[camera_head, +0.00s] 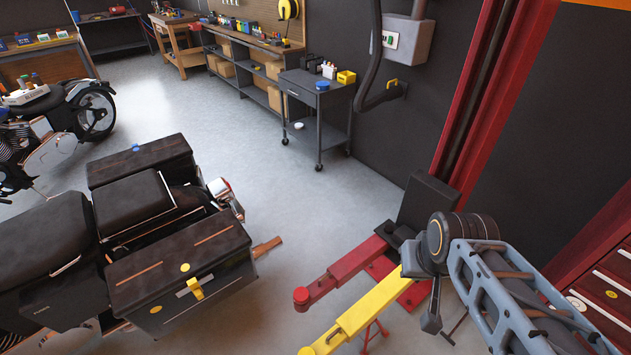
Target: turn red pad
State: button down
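A round red pad (301,296) sits at the tip of the red lift arm (345,266), low over the floor right of centre. My gripper (438,322) hangs below my arm's dark wrist joint, to the right of both lift arms and apart from both pads. It looks small and dark, and I cannot tell whether its fingers are open or shut. My arm hides part of the lift's base behind it.
A black motorcycle with side cases (180,265) stands at the left, close to the red arm's tip. A red lift column (480,100) rises at the right. A red tool cabinet (610,290) is at the right edge. A dark cart (318,110) stands behind, with clear floor before it.

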aim_at(301, 294)
jog(key=z, duration=0.05)
jog(key=k, duration=0.45)
jog(key=u, duration=0.75)
jog(key=i, duration=1.2)
jog(key=u, duration=0.15)
